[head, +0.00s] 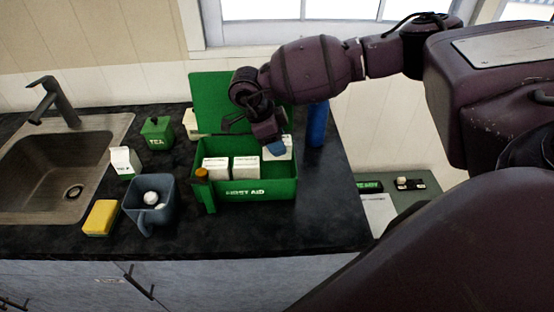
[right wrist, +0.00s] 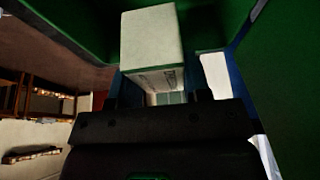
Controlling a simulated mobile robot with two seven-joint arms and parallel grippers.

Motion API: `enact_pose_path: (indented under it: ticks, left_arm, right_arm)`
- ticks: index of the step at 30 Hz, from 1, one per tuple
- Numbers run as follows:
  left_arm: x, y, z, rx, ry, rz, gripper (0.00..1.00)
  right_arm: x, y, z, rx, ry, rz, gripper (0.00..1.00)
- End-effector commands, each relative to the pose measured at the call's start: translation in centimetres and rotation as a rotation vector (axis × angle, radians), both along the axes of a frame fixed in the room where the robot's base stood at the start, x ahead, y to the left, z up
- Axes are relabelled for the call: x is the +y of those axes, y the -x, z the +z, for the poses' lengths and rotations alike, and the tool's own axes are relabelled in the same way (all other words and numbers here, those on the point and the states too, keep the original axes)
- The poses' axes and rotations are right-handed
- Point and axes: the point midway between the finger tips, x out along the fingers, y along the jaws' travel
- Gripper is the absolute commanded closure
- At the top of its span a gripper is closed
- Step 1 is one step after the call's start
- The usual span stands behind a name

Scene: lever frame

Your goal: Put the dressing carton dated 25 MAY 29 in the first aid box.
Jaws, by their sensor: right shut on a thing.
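The green first aid box (head: 260,190) stands open on the dark counter, with its lid raised at the back. Two white cartons stand inside it, one at the left (head: 215,168) and one in the middle (head: 245,167). My right gripper (head: 277,149) points down into the right end of the box. It is shut on a white carton (head: 287,152), which also shows in the right wrist view (right wrist: 151,40). I cannot tell whether that carton touches the box floor. Its printing is too small and blurred to read as a date. My left gripper is not in view.
A blue cylinder (head: 317,125) stands just right of the box. An orange-capped green bottle (head: 203,190) stands at its front left. A TEA canister (head: 157,133), white carton (head: 125,160), blue-grey container (head: 150,210) and yellow sponge (head: 100,217) are left. The counter's front right is clear.

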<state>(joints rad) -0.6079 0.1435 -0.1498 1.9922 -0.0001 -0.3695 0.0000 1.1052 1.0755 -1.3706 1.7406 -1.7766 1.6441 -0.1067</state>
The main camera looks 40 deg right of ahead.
Motion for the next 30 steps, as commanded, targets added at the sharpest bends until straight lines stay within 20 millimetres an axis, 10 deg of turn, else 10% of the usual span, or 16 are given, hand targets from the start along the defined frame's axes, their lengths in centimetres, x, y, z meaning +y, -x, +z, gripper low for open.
enact_pose_path:
  ticks: [19,30]
  left_arm:
    - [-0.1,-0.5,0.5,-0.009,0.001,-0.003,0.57]
    - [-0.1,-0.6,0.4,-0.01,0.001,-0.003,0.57]
  right_arm:
    - [0.0,0.0,-6.6,0.0,0.001,-0.001,0.83]
    - [0.0,0.0,-7.2,-0.001,0.0,0.0,0.83]
